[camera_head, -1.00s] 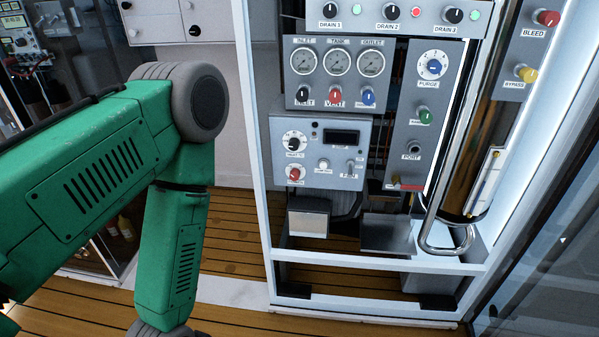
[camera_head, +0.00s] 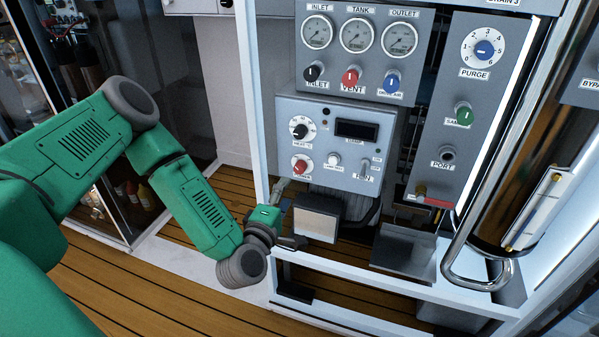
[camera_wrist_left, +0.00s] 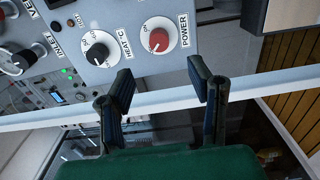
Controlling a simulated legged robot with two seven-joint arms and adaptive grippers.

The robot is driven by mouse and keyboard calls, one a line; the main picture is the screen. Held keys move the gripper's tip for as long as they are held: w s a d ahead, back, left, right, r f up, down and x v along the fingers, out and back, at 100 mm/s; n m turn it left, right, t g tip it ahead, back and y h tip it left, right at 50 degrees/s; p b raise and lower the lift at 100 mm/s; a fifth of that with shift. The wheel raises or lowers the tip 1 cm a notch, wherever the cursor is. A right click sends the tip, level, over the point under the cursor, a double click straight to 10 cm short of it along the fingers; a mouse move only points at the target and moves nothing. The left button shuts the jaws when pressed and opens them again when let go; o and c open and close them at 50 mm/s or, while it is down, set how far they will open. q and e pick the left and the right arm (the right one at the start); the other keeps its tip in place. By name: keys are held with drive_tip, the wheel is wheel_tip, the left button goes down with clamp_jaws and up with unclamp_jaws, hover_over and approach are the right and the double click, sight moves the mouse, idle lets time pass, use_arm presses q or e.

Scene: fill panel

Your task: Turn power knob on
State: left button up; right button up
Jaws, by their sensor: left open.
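The power knob (camera_head: 300,166) is red with a white pointer mark and sits on a white dial at the lower left of the grey control panel (camera_head: 370,185). In the left wrist view, the power knob (camera_wrist_left: 158,40) shows beside a POWER label, above the gap between the fingers. My left gripper (camera_head: 284,212) is below the power knob in the head view, partly hidden by its own wrist. In the left wrist view, my left gripper (camera_wrist_left: 160,84) is open and empty, its two dark fingers apart and clear of the knob. My right gripper is in neither view.
The black heat knob (camera_head: 300,130) is close to the power knob. A white button (camera_head: 334,159) and a toggle switch (camera_head: 367,166) are to its right. The white frame post (camera_head: 257,100) stands left of the panel. A box (camera_head: 317,220) is below it.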

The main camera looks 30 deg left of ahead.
sight(298, 171)
use_arm(q)
drive_tip(key=b+x, duration=0.1)
drive_tip(key=x, duration=0.9)
drive_tip(key=shift+w+b, duration=0.25)
drive_tip(key=shift+b, duration=0.15)
clamp_jaws()
